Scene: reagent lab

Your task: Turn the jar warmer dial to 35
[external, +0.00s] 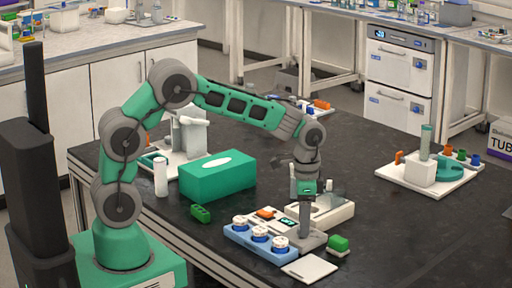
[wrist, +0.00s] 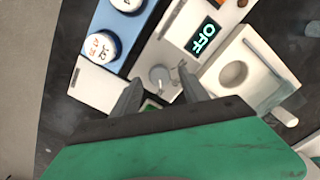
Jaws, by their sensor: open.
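The jar warmer looks to be the white unit with a lit display (wrist: 202,38) reading OFF in the wrist view; the display is small in the external view (external: 288,222). A pale grey round knob (wrist: 160,77), likely the dial, lies below the display in the wrist view. My gripper (wrist: 158,82) is open, with one finger to each side of the knob; I cannot tell whether either touches it. In the external view my gripper (external: 306,228) points straight down at the unit and hides the knob. Any dial markings are too small to read.
A blue rack (external: 258,245) with three white-and-blue-topped jars stands left of the warmer. A pale unit with a round recess (wrist: 234,74) is at its right. A green box (external: 218,175) stands behind.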

